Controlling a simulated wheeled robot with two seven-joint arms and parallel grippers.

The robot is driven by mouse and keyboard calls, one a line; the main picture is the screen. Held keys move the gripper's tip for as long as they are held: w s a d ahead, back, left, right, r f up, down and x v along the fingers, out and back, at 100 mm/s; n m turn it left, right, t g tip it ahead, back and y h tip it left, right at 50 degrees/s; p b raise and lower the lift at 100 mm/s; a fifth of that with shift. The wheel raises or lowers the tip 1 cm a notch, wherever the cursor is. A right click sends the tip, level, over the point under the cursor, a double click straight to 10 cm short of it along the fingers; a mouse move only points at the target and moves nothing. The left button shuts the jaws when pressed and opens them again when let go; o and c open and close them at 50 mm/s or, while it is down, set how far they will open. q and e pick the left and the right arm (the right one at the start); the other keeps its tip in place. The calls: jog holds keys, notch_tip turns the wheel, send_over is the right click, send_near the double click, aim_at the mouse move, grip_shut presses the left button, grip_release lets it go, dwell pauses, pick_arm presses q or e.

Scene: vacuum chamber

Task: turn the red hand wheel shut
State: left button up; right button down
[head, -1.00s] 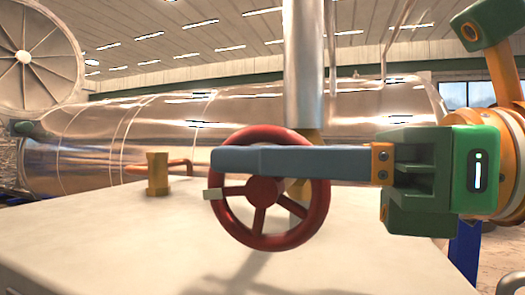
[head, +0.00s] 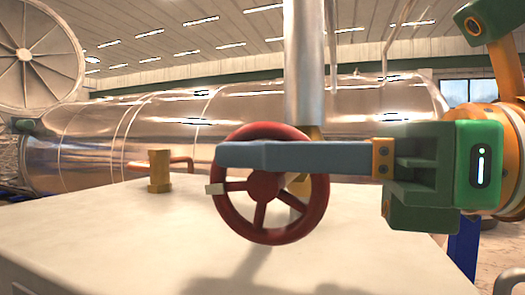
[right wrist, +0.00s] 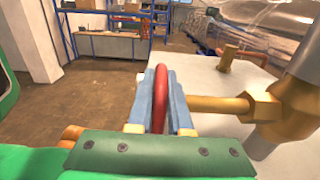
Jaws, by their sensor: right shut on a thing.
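The red hand wheel (head: 308,215) stands upright in the middle of the head view, in front of a vertical grey pipe. It has several spokes and a round hub. My right gripper (head: 222,156) comes in from the right, and its long grey-blue fingers lie across the wheel's upper part. In the right wrist view, the wheel's red rim (right wrist: 160,98) sits between the two fingers, which are closed on it. A brass stem (right wrist: 215,104) runs from near the wheel to a brass fitting on the pipe. My left gripper is not in view.
A pale flat-topped box (head: 120,235) lies below the wheel, with a short brass fitting (head: 159,172) on it. A large shiny metal cylinder (head: 150,135) lies behind. A blue shelf rack (right wrist: 110,30) stands across open floor.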

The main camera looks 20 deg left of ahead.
jog(key=shift+r, duration=0.15)
jog(key=c, duration=0.8)
grip_release()
jog(key=shift+d, duration=0.1)
jog(key=shift+c, duration=0.2)
pick_arm(q)
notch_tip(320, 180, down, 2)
jog(key=b, duration=0.2)
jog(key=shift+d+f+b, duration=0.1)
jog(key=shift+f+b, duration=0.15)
jog(key=shift+b, duration=0.05)
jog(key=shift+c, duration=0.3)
pick_arm(e)
jog(key=d, duration=0.7)
jog(key=shift+d, duration=0.15)
